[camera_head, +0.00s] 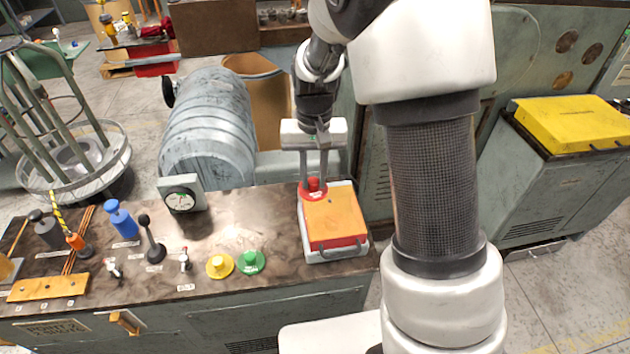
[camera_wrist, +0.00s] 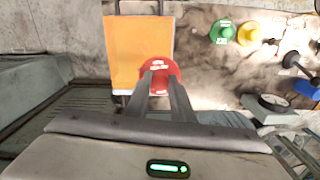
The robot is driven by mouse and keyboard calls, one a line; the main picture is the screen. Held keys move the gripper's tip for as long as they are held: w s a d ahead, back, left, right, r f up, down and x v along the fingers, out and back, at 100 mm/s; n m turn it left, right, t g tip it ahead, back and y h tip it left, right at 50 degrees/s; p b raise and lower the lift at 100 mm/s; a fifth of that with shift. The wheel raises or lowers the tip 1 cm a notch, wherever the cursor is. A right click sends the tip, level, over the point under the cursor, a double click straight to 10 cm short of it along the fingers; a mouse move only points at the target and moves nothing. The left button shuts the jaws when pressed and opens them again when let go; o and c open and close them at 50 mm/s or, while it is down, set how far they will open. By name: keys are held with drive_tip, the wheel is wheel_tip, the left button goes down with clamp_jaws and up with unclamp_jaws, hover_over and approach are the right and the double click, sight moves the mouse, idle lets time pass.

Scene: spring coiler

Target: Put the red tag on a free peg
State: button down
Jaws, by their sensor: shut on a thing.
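The red tag (camera_head: 313,189) is a round red disc with white lettering and a raised middle. My gripper (camera_head: 314,179) points down with its fingers closed on the tag's raised middle. The tag overlaps the back left corner of the orange-topped block; I cannot tell whether it touches it. In the wrist view, the tag (camera_wrist: 158,72) sits between my fingertips (camera_wrist: 159,88), beside the orange top. An orange-yellow bar (camera_head: 48,287) with small numbered labels lies at the bench's front left; I cannot make out pegs on it.
The orange-topped block (camera_head: 334,217) sits in a grey tray on the bench's right end. A yellow tag (camera_head: 219,265) and a green tag (camera_head: 250,262) lie in front. A dial gauge (camera_head: 181,196), a black-knobbed lever (camera_head: 151,241) and a blue-handled stamp (camera_head: 122,219) stand leftward.

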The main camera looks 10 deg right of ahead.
drive_tip(key=shift+s+a+f+n+b, duration=0.65)
drive_tip(key=shift+s+a+f, duration=0.75)
drive_tip(key=shift+f, duration=1.15)
drive_tip(key=shift+s+a+f+n+b, duration=0.35)
drive_tip(key=shift+s+a+f+n, duration=0.6)
drive_tip(key=shift+a+f, duration=1.2)
drive_tip(key=shift+s+a+f+n+b, duration=0.55)
drive_tip(key=shift+s+a+f, duration=0.7)
drive_tip(key=shift+f, duration=1.7)
drive_tip(key=shift+s+f+b, duration=0.1)
drive_tip(key=shift+f+b, duration=0.35)
drive_tip(key=shift+f, duration=0.15)
drive_tip(key=c, duration=1.5)
unclamp_jaws()
drive_tip(key=shift+o, duration=0.2)
drive_tip(key=shift+r, duration=0.15)
wheel_tip(320, 180, up, 30)
drive_tip(key=p, duration=1.1)
drive_tip(key=shift+p, duration=0.4)
